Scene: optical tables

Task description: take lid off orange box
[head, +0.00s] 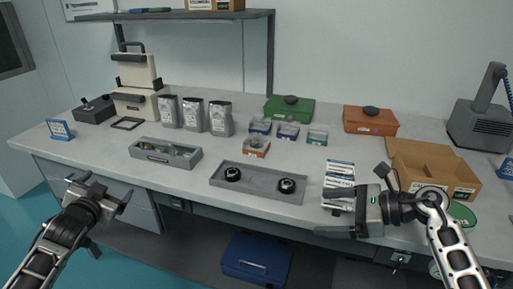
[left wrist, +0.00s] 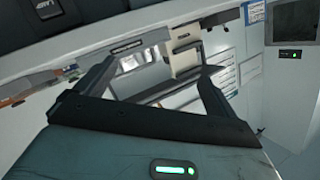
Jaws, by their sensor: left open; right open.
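An orange box (head: 368,125) stands at the back right of the table, with an orange lid that has a dark round knob (head: 371,111) on top. The lid sits on the box. My left gripper (head: 101,193) is open and empty in front of the table's left edge, far from the box. It also shows open in the left wrist view (left wrist: 155,85). My right gripper (head: 352,212) is open near the table's front edge, in front of the orange box and well apart from it. The orange box cannot be made out in the left wrist view.
A green box (head: 289,110) with a knob stands left of the orange box. An open cardboard box (head: 430,168) is in front and right of it. White packets (head: 339,177) lie beside my right gripper. A grey tray (head: 258,194) holds two black round items. A shelf (head: 180,15) overhangs the back left.

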